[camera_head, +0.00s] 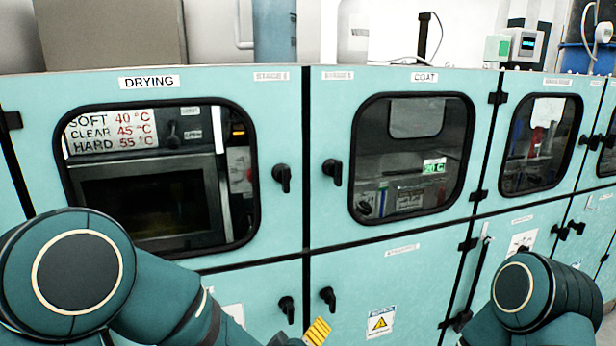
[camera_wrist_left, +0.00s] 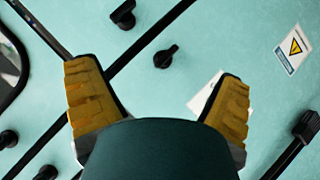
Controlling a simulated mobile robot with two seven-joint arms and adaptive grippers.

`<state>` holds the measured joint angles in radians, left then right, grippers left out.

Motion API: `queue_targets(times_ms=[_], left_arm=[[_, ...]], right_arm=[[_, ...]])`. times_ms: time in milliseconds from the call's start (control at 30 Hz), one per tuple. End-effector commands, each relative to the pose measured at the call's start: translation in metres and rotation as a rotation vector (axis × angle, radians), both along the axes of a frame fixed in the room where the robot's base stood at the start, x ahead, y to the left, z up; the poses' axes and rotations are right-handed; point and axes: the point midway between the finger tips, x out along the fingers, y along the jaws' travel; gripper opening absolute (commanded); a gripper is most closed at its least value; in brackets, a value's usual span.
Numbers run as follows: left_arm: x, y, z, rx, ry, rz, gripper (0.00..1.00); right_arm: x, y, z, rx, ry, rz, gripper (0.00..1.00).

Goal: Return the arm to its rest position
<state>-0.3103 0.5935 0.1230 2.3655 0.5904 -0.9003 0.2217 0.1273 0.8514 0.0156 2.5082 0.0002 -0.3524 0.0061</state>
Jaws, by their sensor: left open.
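My left arm (camera_head: 150,290) enters the head view from the lower left, in front of the teal cabinets. My left gripper (camera_head: 262,318) is at the bottom edge of that view, with its yellow fingertips partly showing. In the left wrist view the left gripper (camera_wrist_left: 158,76) has its two yellow ridged fingers wide apart, with nothing between them but the cabinet front behind. My right arm (camera_head: 535,300) shows only as a bent link at the lower right. Its gripper is out of view.
The teal cabinet wall (camera_head: 330,250) spans the view, its doors shut. The DRYING window (camera_head: 160,180) is at left and the COAT window (camera_head: 410,155) at centre. Black knobs (camera_head: 282,177) stick out from the doors. A warning label (camera_head: 380,321) is on a lower door.

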Motion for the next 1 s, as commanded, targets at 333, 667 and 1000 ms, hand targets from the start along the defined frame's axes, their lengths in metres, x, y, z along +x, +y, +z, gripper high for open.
queue_targets(times_ms=[333,667,1000], left_arm=[[-0.118,0.069,-0.181,0.142,0.556,-0.425,0.94],[-0.183,0.085,-0.216,0.130,0.733,-0.606,0.94],[-0.182,0.085,-0.215,0.130,0.731,-0.605,0.94]], right_arm=[[0.000,0.000,0.000,0.000,0.000,0.000,0.00],[0.000,0.000,0.000,0.000,0.000,0.000,0.00],[0.000,0.000,0.000,0.000,0.000,0.000,0.00]])
